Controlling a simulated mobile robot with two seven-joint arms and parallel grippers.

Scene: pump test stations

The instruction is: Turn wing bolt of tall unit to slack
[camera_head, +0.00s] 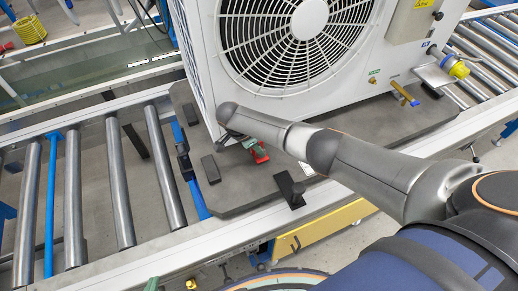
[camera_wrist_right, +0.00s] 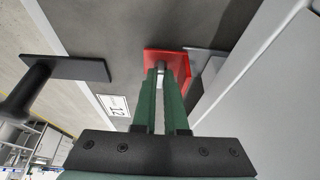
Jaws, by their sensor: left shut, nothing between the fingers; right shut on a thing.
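The tall white unit (camera_head: 380,70) with a round fan grille stands upright on a dark grey pallet board. A small red fitting (camera_head: 261,157) sits low at the unit's front left corner, and it also shows in the right wrist view (camera_wrist_right: 182,62). My right gripper (camera_wrist_right: 161,72) has its green fingers shut on a small pale metal piece at the red fitting, apparently the wing bolt. The fingers hide most of that piece, so its turn angle cannot be told. In the head view my right forearm hides part of the corner. My left gripper is not in view.
The dark board (camera_head: 240,195) lies on a roller conveyor (camera_head: 115,180). A black clamp (camera_head: 289,188) stands at its front edge, also in the right wrist view (camera_wrist_right: 65,68). A label marked 12 (camera_wrist_right: 115,104) lies near the fitting. A yellow-capped valve (camera_head: 458,70) sticks out at right.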

